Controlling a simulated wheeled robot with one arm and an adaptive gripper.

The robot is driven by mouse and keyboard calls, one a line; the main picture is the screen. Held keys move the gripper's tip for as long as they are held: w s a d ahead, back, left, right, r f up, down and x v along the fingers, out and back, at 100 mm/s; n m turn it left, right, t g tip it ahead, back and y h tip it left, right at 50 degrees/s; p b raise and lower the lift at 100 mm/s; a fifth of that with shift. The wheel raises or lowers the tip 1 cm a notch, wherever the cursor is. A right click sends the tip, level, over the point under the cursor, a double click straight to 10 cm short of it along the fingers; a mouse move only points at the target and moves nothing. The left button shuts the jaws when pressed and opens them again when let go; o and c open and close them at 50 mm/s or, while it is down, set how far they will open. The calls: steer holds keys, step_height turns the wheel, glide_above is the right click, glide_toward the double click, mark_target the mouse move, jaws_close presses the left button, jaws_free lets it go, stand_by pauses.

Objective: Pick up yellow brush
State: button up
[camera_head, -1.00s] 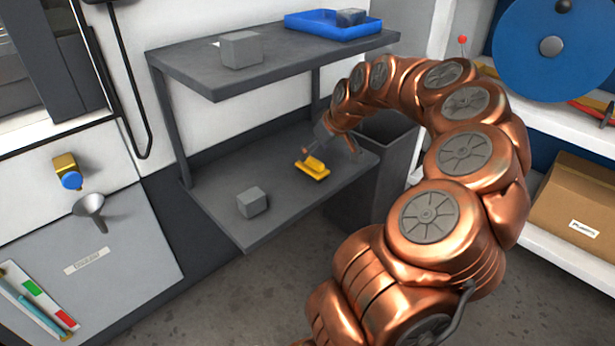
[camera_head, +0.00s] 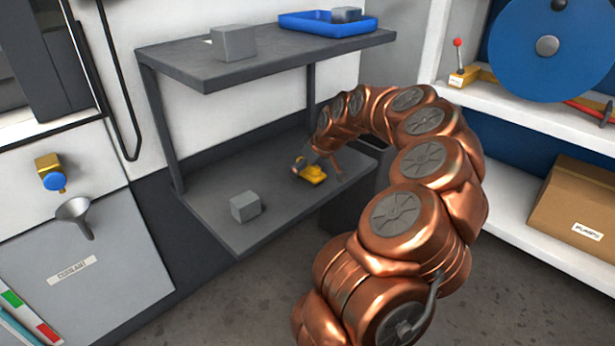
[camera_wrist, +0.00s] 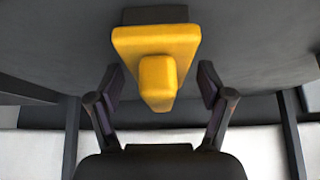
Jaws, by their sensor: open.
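The yellow brush (camera_head: 312,174) lies on the dark lower shelf (camera_head: 215,185), near its right end. In the wrist view the brush (camera_wrist: 157,60) shows a wide flat base and a raised block-shaped handle. My gripper (camera_wrist: 160,85) is open, with one finger on each side of the handle's near end. I see gaps between the handle and both fingers, so nothing is held. In the head view my gripper (camera_head: 308,165) is small and partly hidden behind my arm, close to the brush.
A grey cube (camera_head: 245,207) sits on the lower shelf, left of the brush. The upper shelf (camera_head: 190,65) overhangs it, holding a grey block (camera_head: 233,42) and a blue tray (camera_head: 325,25). A dark bin (camera_head: 350,210) stands at the lower shelf's right end.

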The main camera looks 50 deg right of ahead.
steer(key=c, duration=1.4)
steer(key=shift+r+p, duration=1)
steer(key=shift+r, duration=0.6)
steer(key=shift+s+a+r, duration=0.15)
steer(key=shift+s+r, duration=0.2)
steer(key=s+a+p, duration=0.1)
steer(key=s+a, duration=0.3)
steer(key=s, duration=0.2)
steer(key=s+a+r+p, duration=0.1)
steer(key=s+a+p, duration=0.1)
steer(key=s, duration=0.5)
steer(key=shift+a+r+p, duration=0.15)
steer(key=shift+a+p, duration=0.15)
steer(key=shift+a, duration=0.6)
